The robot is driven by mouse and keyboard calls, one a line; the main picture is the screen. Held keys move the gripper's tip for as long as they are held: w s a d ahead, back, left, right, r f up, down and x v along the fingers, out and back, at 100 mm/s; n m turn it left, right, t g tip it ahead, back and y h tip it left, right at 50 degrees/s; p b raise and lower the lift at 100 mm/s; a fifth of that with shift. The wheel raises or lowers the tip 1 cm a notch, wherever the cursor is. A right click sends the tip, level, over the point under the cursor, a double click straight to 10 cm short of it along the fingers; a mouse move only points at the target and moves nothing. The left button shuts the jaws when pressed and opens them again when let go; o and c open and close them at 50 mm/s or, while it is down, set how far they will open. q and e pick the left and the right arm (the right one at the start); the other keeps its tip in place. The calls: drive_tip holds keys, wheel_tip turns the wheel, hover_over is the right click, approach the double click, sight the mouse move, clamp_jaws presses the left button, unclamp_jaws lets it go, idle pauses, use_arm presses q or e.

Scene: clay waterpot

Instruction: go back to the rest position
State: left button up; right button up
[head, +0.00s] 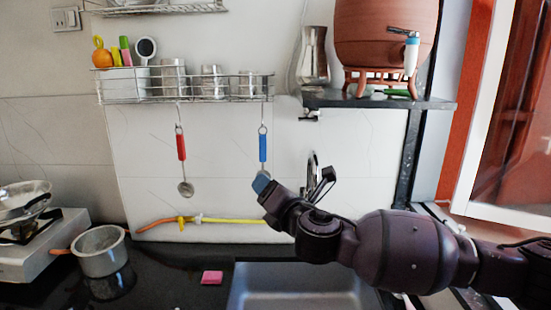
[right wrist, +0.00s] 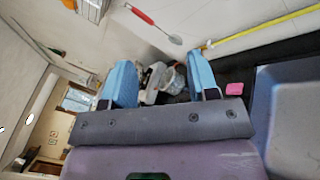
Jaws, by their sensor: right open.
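My right gripper (head: 264,186) is raised in front of the wall, above the left part of the sink, with its arm coming in from the right. It points left and its blue fingertip overlaps the lower end of a blue-handled ladle in the head view. In the right wrist view its two blue fingers (right wrist: 161,78) are apart with nothing held between them. The brown clay waterpot (head: 380,38) stands upright on the shelf at the top right, apart from the gripper. Its tap (head: 411,52) has a white and blue part hanging down. My left gripper is not in view.
A steel sink (head: 290,280) lies below the arm. A pink sponge (head: 212,277), a saucepan (head: 100,251) and a stove (head: 38,250) are on the dark counter. A wire rack (head: 185,88) and hanging ladles (head: 181,150) are on the wall. A steel jug (head: 314,55) stands beside the pot.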

drive_tip(key=s+d+f+m+g+h, duration=0.1)
drive_tip(key=s+d+f+m+h, duration=0.1)
drive_tip(key=s+d+f+m, duration=0.6)
drive_tip(key=s+d+f+m+h, duration=0.35)
drive_tip(key=d+f+m, duration=0.45)
drive_tip(key=f+m, duration=0.5)
drive_tip(key=s+d+f+m+g+h, duration=0.1)
drive_tip(key=s+d+f+m+h, duration=0.1)
drive_tip(key=s+d+f+m, duration=0.8)
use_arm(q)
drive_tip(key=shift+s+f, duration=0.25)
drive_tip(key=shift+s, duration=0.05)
use_arm(e)
drive_tip(key=s+d+f+m+g+h, duration=0.1)
drive_tip(key=s+d+f+g, duration=0.1)
drive_tip(key=s+f, duration=0.7)
drive_tip(key=shift+s+d+f+g, duration=0.25)
drive_tip(key=shift+s+f+g, duration=0.15)
drive_tip(key=shift+f, duration=0.45)
